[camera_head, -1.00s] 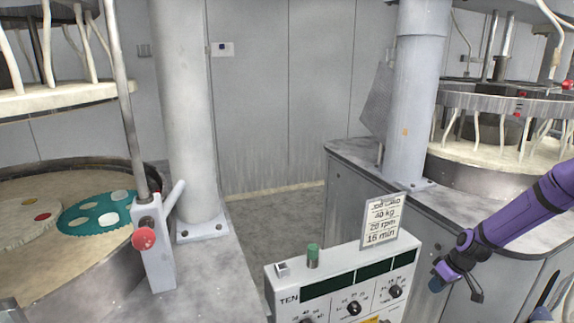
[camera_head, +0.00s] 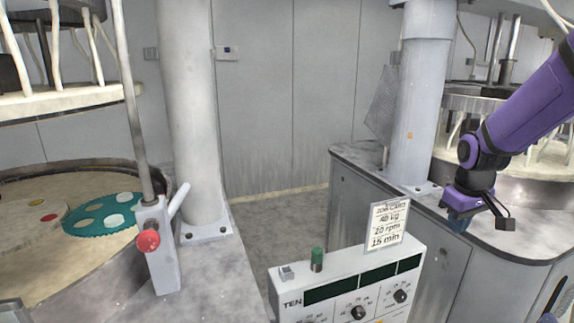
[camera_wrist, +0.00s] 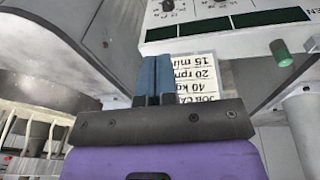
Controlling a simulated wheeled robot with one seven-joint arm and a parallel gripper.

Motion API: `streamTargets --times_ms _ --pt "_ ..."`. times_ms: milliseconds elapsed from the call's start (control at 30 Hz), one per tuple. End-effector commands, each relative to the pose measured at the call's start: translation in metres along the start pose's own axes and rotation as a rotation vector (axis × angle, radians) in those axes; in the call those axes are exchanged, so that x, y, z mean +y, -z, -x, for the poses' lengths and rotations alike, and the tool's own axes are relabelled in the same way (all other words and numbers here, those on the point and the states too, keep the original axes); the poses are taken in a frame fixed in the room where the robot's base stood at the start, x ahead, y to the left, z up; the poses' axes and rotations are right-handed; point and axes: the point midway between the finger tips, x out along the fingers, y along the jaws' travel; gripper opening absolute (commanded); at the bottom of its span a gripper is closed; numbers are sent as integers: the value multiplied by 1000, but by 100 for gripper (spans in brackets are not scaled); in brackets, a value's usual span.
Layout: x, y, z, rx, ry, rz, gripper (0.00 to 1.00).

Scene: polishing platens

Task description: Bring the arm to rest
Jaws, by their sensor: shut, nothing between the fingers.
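My gripper (camera_head: 458,222) is at the right in the head view, at the end of my purple arm, in front of the right machine's grey top. It points downward and holds nothing. In the wrist view my gripper (camera_wrist: 153,62) shows its two blue fingers together, shut, in front of the job card (camera_wrist: 190,75). The card stands on the control box and appears upside down there.
The control box (camera_head: 345,285) with a green button (camera_head: 317,259) stands at the front middle. A lever with a red knob (camera_head: 148,241) is at the left, beside a platen with a teal carrier (camera_head: 104,214). A grey column (camera_head: 420,110) rises at the right. The floor between the machines is clear.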

Motion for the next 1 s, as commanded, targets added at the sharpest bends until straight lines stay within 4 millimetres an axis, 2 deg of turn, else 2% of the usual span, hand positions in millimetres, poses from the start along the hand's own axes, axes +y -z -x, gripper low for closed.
streamTargets --times_ms 33,200,500,800,1000 --pt "-7 -5 16 12 -17 -8 0" --pt "-31 -27 61 49 -52 -53 0" --pt "-71 -78 126 133 -77 -144 0" --pt "-106 -139 168 234 -46 -232 0" --pt "-122 -173 180 283 -9 -274 0"
